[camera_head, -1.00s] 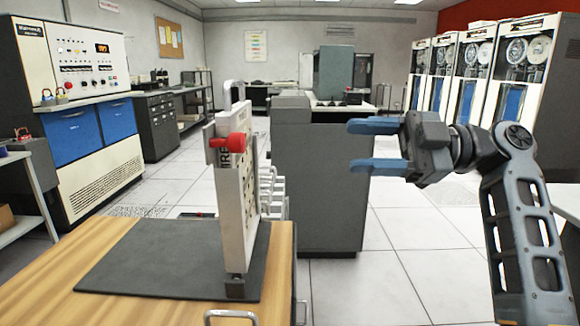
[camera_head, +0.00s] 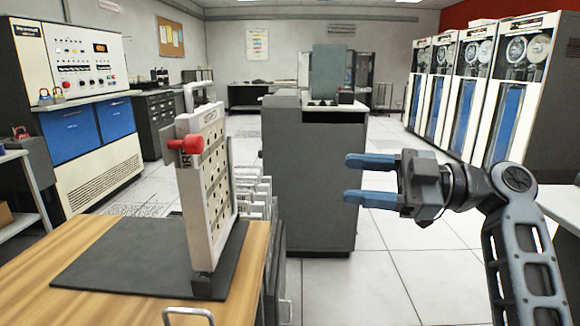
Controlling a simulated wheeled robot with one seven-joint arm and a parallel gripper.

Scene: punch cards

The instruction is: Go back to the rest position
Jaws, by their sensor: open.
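My gripper (camera_head: 352,179) is held out to the right of the wooden table, in front of the grey cabinet and above the white tiled floor. Its two blue fingers point left and stand apart, with nothing between them. It touches nothing that I can see. My arm rises from the lower right and bends at the elbow.
A white upright panel (camera_head: 210,185) with a red knob (camera_head: 186,145) stands on a dark mat (camera_head: 120,262) on the wooden table (camera_head: 90,240). A grey cabinet (camera_head: 310,190) stands behind my gripper. Tape units (camera_head: 500,90) line the right. Tiled floor (camera_head: 400,270) is free below.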

